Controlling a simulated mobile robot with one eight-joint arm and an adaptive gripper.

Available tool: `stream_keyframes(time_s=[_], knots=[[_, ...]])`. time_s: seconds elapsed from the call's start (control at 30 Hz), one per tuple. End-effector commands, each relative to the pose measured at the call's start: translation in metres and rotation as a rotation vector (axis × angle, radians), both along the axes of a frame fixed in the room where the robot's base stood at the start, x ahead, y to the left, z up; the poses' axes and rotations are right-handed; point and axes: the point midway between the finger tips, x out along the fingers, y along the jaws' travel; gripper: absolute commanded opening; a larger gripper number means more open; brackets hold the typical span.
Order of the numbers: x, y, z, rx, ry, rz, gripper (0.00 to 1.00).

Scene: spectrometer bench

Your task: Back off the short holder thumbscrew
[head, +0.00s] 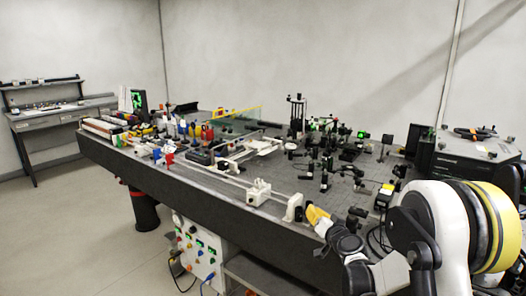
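I cannot single out the short holder thumbscrew in the head view; parts on the bench are too small. A white block-shaped mount (258,192) sits on a pale rail near the bench's front edge. A second white upright mount (293,207) stands to its right. My gripper (317,216) appears at the end of my arm, low over the front right of the bench, close to the second mount. Its yellow and dark parts blend together, so I cannot tell its opening or whether it touches anything.
The dark optical bench (130,160) is crowded. Several small dark optical posts (325,165) stand beyond my gripper. Coloured-handled tools (190,130) and boxes fill the left end. A white control panel (195,250) hangs below the front edge. The floor at left is clear.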

Motion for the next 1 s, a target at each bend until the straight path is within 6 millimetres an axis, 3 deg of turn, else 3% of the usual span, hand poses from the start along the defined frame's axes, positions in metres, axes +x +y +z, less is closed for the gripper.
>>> stream_keyframes(time_s=[0.73, 1.0], knots=[[-0.005, 0.009, 0.0, 0.001, 0.001, 0.004, 0.0], [-0.033, -0.007, 0.0, 0.001, 0.001, 0.001, 0.0]])
